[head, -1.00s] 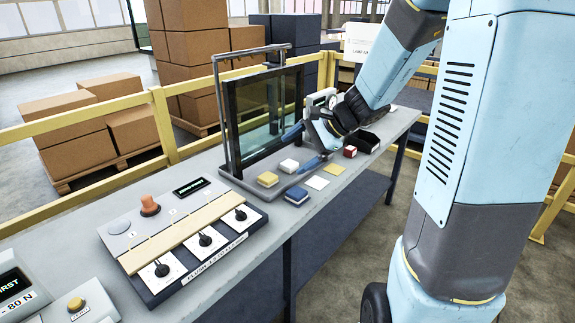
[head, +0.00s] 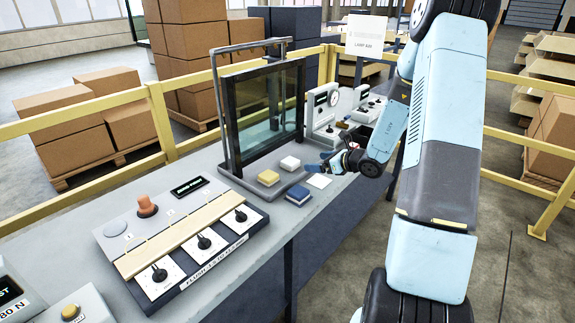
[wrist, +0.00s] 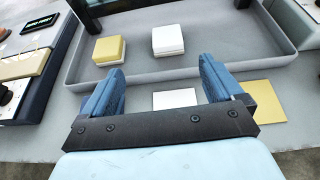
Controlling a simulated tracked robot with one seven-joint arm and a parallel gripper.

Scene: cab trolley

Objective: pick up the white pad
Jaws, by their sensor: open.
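The white pad (head: 290,163) is a small thick square lying in the shallow grey tray (wrist: 222,70), beside the yellow pad (head: 268,177). In the wrist view the white pad (wrist: 168,36) lies ahead of my gripper (wrist: 161,68), between the lines of its two blue fingers but beyond their tips. In the head view my gripper (head: 318,169) is to the right of the white pad and apart from it. Its fingers are spread with nothing between them. A flat white square (head: 318,181) lies on the bench outside the tray; it also shows below the fingertips in the wrist view (wrist: 174,98).
A blue pad (head: 297,194) lies at the tray's near edge. A framed glass panel (head: 265,112) stands behind the pads. A flat yellow square (wrist: 263,101) lies outside the tray. A switch panel (head: 180,240) is at left and gauge boxes (head: 325,108) are behind my gripper.

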